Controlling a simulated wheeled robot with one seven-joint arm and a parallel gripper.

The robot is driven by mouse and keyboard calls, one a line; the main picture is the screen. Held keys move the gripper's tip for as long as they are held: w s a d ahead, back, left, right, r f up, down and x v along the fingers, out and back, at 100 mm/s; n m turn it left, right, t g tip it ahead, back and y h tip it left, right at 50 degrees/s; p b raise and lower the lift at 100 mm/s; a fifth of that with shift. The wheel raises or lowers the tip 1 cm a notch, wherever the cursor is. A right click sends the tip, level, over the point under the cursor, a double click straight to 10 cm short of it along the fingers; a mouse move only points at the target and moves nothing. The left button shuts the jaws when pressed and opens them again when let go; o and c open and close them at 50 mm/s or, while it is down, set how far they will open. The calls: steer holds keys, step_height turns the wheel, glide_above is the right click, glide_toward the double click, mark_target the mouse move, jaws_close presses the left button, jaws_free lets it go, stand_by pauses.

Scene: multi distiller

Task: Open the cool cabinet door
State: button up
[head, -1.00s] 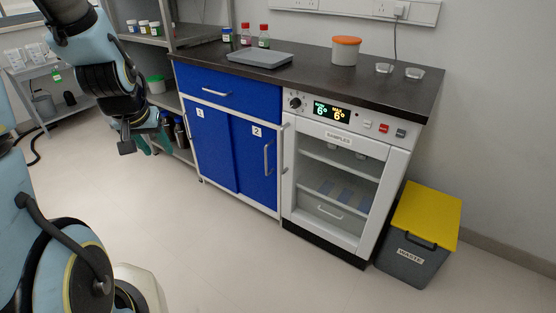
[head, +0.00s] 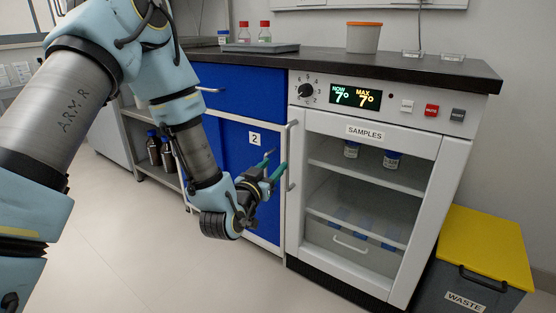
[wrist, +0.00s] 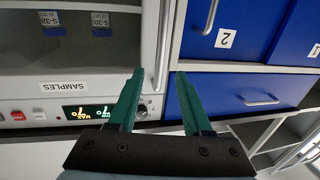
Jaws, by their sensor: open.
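The cool cabinet (head: 365,190) is white with a glass door marked SAMPLES, and the door looks shut. Its white vertical handle (head: 291,150) is on the door's left edge. In the wrist view the handle (wrist: 163,42) runs just beyond and between the fingertips. My gripper (head: 276,161) has green fingers and is open and empty. It is in front of the blue cupboard door, just left of the handle. The gripper also shows in the wrist view (wrist: 159,74). I cannot tell whether a finger touches the handle.
The blue cupboard (head: 238,95), with door 2 and its own handle (wrist: 211,15), adjoins on the left. A yellow-lidded waste bin (head: 485,245) stands right of the cabinet. The dark worktop (head: 330,60) overhangs above. Floor in front is clear.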

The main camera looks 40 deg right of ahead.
mark_target(286, 151)
steer(key=b+x, duration=0.1)
steer(key=x, duration=0.9)
steer(key=shift+w+d, duration=0.15)
steer(key=shift+d, duration=0.15)
steer(key=shift+c, duration=0.2)
steer(key=shift+r, duration=0.1)
jaws_close()
stand_by(0.8)
